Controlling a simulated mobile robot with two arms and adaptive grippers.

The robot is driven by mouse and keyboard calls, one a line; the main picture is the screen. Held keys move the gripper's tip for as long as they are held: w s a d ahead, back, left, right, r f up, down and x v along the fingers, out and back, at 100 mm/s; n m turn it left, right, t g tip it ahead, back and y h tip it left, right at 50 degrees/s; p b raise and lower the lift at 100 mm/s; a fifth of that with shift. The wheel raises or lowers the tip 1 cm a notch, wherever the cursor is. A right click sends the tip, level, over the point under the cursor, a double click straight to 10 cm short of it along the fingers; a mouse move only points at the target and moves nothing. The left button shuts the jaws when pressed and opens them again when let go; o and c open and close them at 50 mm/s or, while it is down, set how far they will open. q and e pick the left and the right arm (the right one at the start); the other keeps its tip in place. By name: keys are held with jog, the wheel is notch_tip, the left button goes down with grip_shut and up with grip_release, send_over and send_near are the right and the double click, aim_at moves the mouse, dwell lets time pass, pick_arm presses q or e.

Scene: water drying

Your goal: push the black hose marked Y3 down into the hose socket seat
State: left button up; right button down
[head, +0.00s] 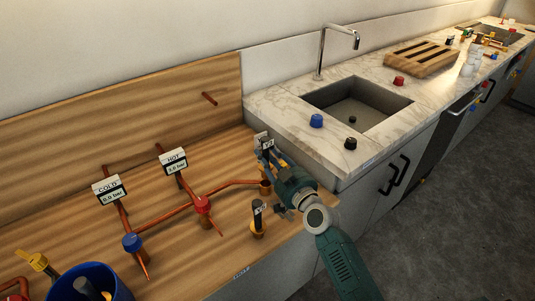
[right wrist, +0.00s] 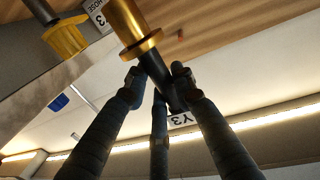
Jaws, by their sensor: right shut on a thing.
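The black hose marked Y3 (right wrist: 160,75) is between the fingers of my right gripper (right wrist: 155,80), which is shut on it. Its white Y3 tag (right wrist: 181,120) shows beyond the fingers in the right wrist view. The hose meets the gold rim of a brass-coloured socket seat (right wrist: 127,22); how deep it sits inside cannot be told. In the head view my right gripper (head: 264,155) is above the seat (head: 265,187), on the wooden counter near the sink, and hides most of the hose; a white tag (head: 266,143) shows at its tip. My left gripper is not in view.
A second tagged black hose (head: 258,212) stands in a gold fitting nearby. Copper pipes with a red valve (head: 202,204) and a blue valve (head: 132,242) run to the left. A blue bucket (head: 85,285) is at lower left. The sink (head: 355,105) lies to the right.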

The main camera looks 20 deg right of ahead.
jog(key=shift+f+b, duration=3.05)
jog(key=shift+f, duration=0.3)
jog(key=c, duration=1.4)
grip_release()
jog(key=shift+o, duration=0.2)
jog(key=shift+s, duration=0.1)
jog(key=shift+s+d+f, duration=0.1)
jog(key=shift+s, duration=0.25)
jog(key=s, duration=0.3)
jog(key=s+d, duration=0.1)
jog(key=s, duration=0.3)
jog(key=s+d, duration=0.1)
jog(key=s, duration=0.3)
